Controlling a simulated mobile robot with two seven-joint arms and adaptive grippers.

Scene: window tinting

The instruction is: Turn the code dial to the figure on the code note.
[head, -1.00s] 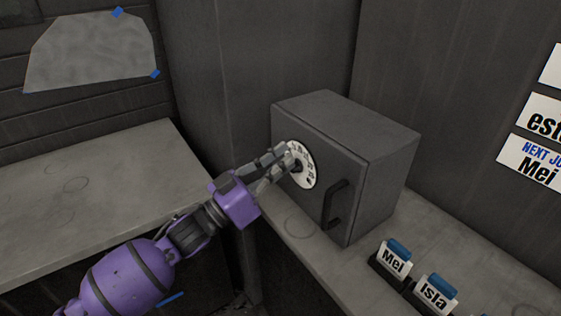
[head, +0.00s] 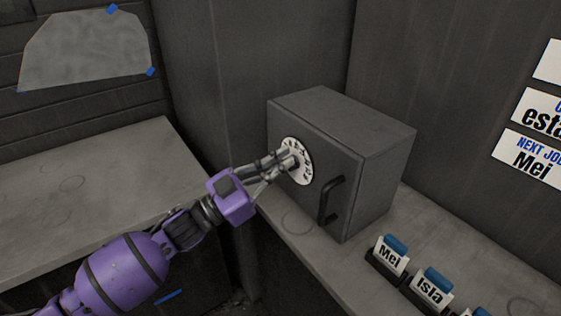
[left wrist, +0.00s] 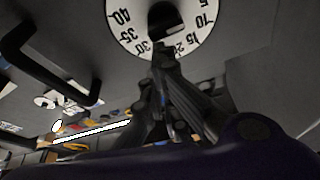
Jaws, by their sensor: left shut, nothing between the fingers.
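The code dial (head: 305,174) is a white disc with black figures on the front of a grey metal box (head: 345,120). My left gripper (head: 291,160) is shut and empty, its fingertips at the middle of the dial and covering part of it. In the left wrist view the dial (left wrist: 125,32) shows figures including 30, 35 and 40. A dark knob (left wrist: 165,17) is at its centre, and the gripper (left wrist: 163,65) hides part of the lower scale. I cannot tell whether the fingertips touch the knob. No code note can be made out. My right gripper is not in view.
The box has a dark bar handle (head: 330,200) right of the dial. Name cards "Mei" (head: 388,260) and "Isla" (head: 430,290) stand in holders on the right bench. Signs, one reading "NEXT JOB Mei" (head: 531,160), hang on the right wall. The left bench (head: 90,190) is mostly clear.

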